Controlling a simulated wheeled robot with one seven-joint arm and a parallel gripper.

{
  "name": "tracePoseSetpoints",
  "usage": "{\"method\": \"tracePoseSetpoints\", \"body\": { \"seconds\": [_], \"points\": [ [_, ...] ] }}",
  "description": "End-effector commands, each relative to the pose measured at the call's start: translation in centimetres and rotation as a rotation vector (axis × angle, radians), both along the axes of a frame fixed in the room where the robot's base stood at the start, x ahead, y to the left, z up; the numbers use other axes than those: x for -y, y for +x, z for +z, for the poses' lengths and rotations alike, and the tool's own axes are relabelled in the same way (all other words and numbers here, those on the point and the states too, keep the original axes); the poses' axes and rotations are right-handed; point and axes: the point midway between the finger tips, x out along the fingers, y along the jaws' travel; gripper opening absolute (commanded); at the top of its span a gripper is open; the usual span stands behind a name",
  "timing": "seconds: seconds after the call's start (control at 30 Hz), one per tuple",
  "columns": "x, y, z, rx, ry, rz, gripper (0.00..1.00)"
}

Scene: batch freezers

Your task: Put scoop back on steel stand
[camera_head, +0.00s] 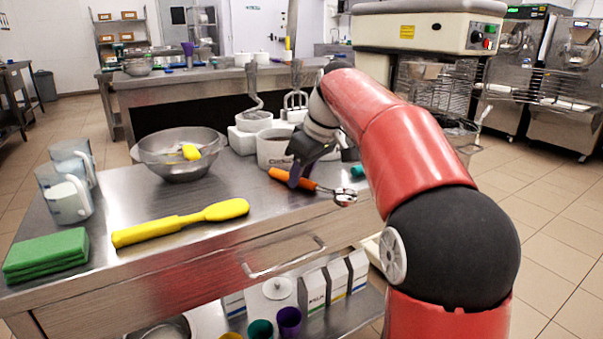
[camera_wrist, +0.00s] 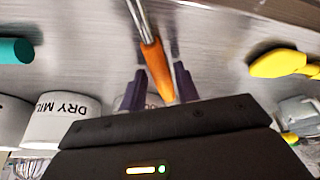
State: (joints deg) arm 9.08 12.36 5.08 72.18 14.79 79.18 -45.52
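The scoop (camera_head: 345,197) has an orange handle and a shiny metal head; it is at the front edge of the steel table. My gripper (camera_head: 303,180) is over its handle. In the wrist view the orange handle (camera_wrist: 156,70) runs between the two dark fingers of my gripper (camera_wrist: 160,72), with a narrow gap visible on each side, so the fingers look open around it. The metal shaft runs up out of that view. I cannot tell whether the scoop touches the table. I cannot make out a steel stand for sure; part of the table is hidden behind my arm.
A yellow spatula (camera_head: 185,222) lies on the table, with a steel bowl (camera_head: 182,165), green pads (camera_head: 47,252) and clear jugs (camera_head: 65,200) around it. A white pot (camera_head: 273,152) stands close behind my gripper; its label reads "DRY MI..." in the wrist view (camera_wrist: 62,118). A teal object (camera_wrist: 15,50) lies nearby.

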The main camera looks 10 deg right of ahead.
Motion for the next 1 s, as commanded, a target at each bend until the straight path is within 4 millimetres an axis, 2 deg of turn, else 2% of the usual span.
{"method": "tracePoseSetpoints", "body": {
  "seconds": [0.07, 0.33, 0.47, 0.8, 1.0],
  "points": [
    [0.0, 0.0, 0.0, 0.000, 0.000, 0.000, 0.42],
    [0.0, 0.0, 0.1, 0.000, 0.000, 0.000, 0.42],
    [0.1, -0.2, 1.0, 0.000, 0.000, 0.000, 0.42],
    [1.9, -2.1, 7.6, 0.003, -0.001, -0.002, 0.42],
    [2.7, -3.1, 10.5, 0.001, 0.000, 0.000, 0.42]
  ]
}}
